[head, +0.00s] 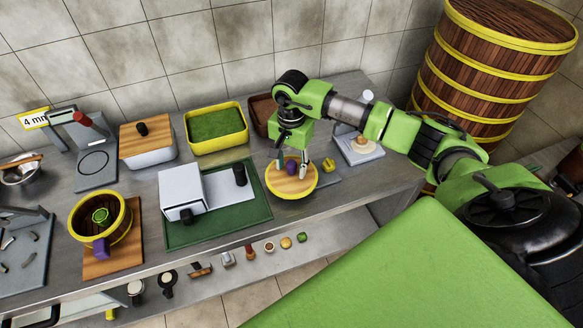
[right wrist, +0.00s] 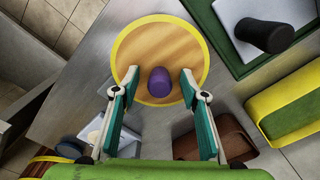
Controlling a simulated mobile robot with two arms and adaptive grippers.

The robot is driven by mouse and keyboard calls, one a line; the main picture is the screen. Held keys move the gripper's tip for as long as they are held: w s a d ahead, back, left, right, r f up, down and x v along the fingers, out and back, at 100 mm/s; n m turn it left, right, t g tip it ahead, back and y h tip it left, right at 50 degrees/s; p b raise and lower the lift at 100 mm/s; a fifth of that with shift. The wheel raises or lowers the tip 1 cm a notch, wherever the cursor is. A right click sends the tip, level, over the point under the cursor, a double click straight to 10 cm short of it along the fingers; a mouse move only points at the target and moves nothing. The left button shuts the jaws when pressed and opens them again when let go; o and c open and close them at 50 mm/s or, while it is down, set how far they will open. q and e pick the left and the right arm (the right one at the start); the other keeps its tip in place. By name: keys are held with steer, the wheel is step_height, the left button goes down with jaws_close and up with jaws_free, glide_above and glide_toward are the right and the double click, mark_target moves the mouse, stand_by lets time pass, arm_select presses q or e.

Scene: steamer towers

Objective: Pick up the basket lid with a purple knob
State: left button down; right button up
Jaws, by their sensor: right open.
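The basket lid (head: 281,188) is a round wooden disc with a yellow rim and lies flat on the metal counter. Its purple knob (head: 292,169) stands up from the middle. In the right wrist view the lid (right wrist: 165,45) fills the upper middle, with the knob (right wrist: 160,81) near its lower middle. My right gripper (head: 292,172) is open above the lid. In the right wrist view its fingertips (right wrist: 159,80) are on either side of the knob, with gaps showing on both sides. My left gripper is not in view.
A green mat (head: 224,232) with a white box (head: 181,190) lies left of the lid. A small yellow object (head: 328,165) sits just right of it. Behind are a yellow bin (head: 215,146) and a brown container (head: 262,116). A yellow-banded basket (head: 119,229) stands at the left.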

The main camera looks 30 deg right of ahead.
steer(key=shift+c, duration=0.3)
jaws_close()
steer(key=shift+w+r+b, duration=0.1)
steer(key=shift+r+b, duration=0.25)
steer(key=shift+b, duration=0.1)
step_height(320, 180, up, 2)
steer(key=shift+b, duration=1.05)
steer(key=s+a+r+b, duration=0.4)
steer(key=s+a+r, duration=0.3)
steer(key=s+r, duration=0.3)
steer(key=shift+s+r+b, duration=0.2)
steer(key=shift+s+b, duration=0.1)
steer(key=shift+s, duration=0.95)
